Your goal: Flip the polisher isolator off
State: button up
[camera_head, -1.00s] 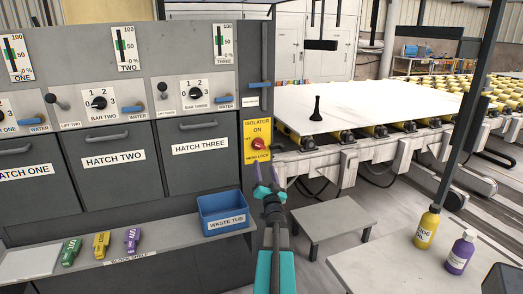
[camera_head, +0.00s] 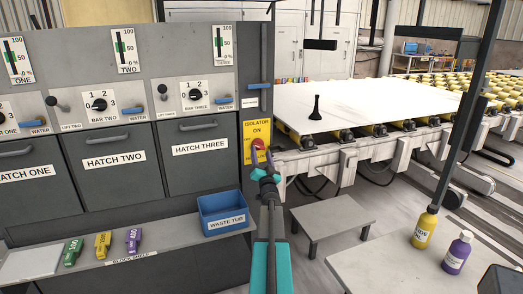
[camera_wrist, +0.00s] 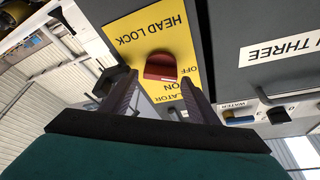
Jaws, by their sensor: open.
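The isolator is a yellow plate (camera_head: 257,128) on the right end of the grey machine front, marked ISOLATOR, ON, OFF and HEAD LOCK. Its red knob (camera_head: 258,144) sits at the plate's middle; in the head view my gripper partly covers the area below it. In the wrist view the plate (camera_wrist: 150,30) appears upside down, with the red knob (camera_wrist: 160,66) near the centre. My gripper (camera_head: 259,160) is open, its two fingers on either side of the knob in the wrist view (camera_wrist: 161,82). I cannot tell whether they touch it, or which mark the knob points to.
A blue waste tub (camera_head: 223,212) stands on the block shelf (camera_head: 150,260), left of my arm. A low grey table (camera_head: 333,215) is to the right. Hatch three (camera_head: 200,150) is left of the plate, and a white slab (camera_head: 370,105) lies on rollers at the right.

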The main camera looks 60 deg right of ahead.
aim_at(259, 146)
jog(key=shift+x, duration=1.2)
